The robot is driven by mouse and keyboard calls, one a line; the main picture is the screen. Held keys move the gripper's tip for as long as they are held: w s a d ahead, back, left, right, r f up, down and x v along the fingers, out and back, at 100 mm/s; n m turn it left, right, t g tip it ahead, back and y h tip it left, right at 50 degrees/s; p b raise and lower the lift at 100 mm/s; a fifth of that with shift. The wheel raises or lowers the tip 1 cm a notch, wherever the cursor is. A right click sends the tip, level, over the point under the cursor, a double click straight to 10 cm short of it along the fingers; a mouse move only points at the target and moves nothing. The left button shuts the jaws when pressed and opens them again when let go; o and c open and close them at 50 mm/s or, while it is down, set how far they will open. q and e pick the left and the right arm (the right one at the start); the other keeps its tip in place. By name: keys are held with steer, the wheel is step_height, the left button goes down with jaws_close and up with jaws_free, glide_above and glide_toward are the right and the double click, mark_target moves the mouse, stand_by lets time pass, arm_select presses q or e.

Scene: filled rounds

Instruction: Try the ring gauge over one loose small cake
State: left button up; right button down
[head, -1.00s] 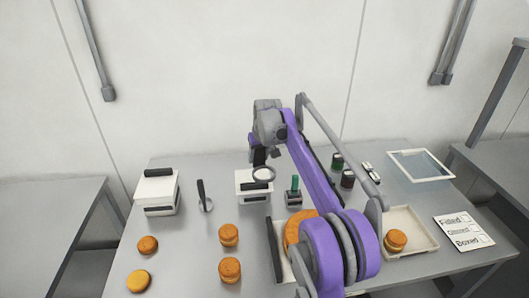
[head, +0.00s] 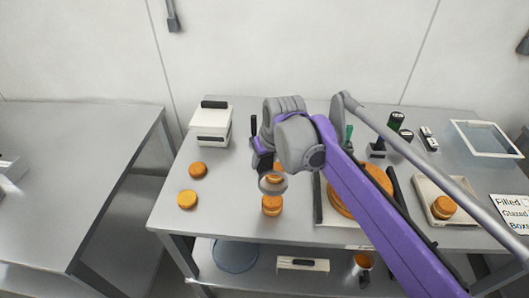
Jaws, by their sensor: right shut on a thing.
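My right gripper (head: 263,161) is shut on the ring gauge (head: 271,189), a grey ring held out below the jaws. The ring appears in front of a stacked orange cake (head: 279,168), partly hidden by the gripper, and just behind another stacked cake (head: 272,207). It looks held above the table; its exact height is unclear. Two single small cakes lie to the left, one darker orange (head: 197,170) and one yellower (head: 187,200). My left gripper is not in view.
A white box with a black handle (head: 210,125) stands at the back left. A large orange cake (head: 376,187) lies behind my arm. A tray (head: 424,187) at right holds a small cake (head: 442,207). A glass-topped frame (head: 485,138) and dark jars (head: 396,121) stand beyond.

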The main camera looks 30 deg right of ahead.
mark_target(265, 172)
steer(key=shift+f+b, duration=1.95)
steer(key=shift+f, duration=0.8)
steer(key=shift+r, duration=0.2)
steer(key=shift+p, duration=0.3)
steer(key=shift+f+b, duration=1.8)
steer(key=shift+f, duration=1.45)
steer(key=shift+r, duration=0.1)
steer(key=shift+r+p, duration=2.05)
steer(key=shift+r, duration=0.45)
steer(key=shift+r+p, duration=1.65)
steer(key=shift+r, duration=0.7)
